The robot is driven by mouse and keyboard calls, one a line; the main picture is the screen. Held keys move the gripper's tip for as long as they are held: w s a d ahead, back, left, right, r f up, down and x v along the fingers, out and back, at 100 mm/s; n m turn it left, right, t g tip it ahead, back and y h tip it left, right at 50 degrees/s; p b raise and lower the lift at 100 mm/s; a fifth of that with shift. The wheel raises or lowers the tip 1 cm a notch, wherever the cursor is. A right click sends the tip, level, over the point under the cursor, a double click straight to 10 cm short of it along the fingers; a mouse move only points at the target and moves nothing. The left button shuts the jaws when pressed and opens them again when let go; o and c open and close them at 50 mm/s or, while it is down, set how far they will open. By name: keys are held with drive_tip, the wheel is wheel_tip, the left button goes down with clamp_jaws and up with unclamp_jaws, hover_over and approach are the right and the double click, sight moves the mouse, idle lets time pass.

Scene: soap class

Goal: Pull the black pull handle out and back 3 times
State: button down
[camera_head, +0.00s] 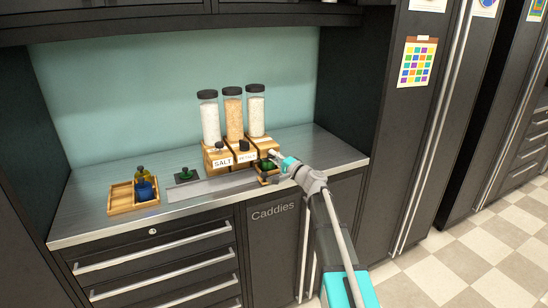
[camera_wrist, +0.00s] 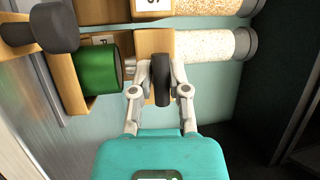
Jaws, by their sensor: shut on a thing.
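Three wooden dispensers stand side by side on the counter, each under a clear jar with a dark lid. My gripper (camera_head: 274,156) is at the right-hand dispenser (camera_head: 262,142). In the wrist view my gripper (camera_wrist: 161,80) is shut on the black pull handle (camera_wrist: 161,88), with one finger on each side of it. The handle is hidden behind my gripper in the head view. The middle dispenser's black handle (camera_head: 244,145) shows clear of the gripper, and a black knob (camera_wrist: 55,28) shows at upper left in the wrist view. A green container (camera_wrist: 97,70) sits just left of my fingers.
A wooden tray (camera_head: 120,208) with a blue bottle (camera_head: 145,190) and an olive bottle (camera_head: 140,172) stands at the left. A green item (camera_head: 186,174) sits on a dark pad beside the dispensers. The counter (camera_head: 320,143) is clear to the right.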

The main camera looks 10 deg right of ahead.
sight(271, 156)
drive_tip(key=s, duration=0.1)
drive_tip(key=s+d, duration=0.1)
drive_tip(key=s, duration=0.1)
drive_tip(key=shift+s, duration=0.15)
drive_tip(key=c, duration=0.6)
unclamp_jaws()
drive_tip(key=shift+c, duration=0.2)
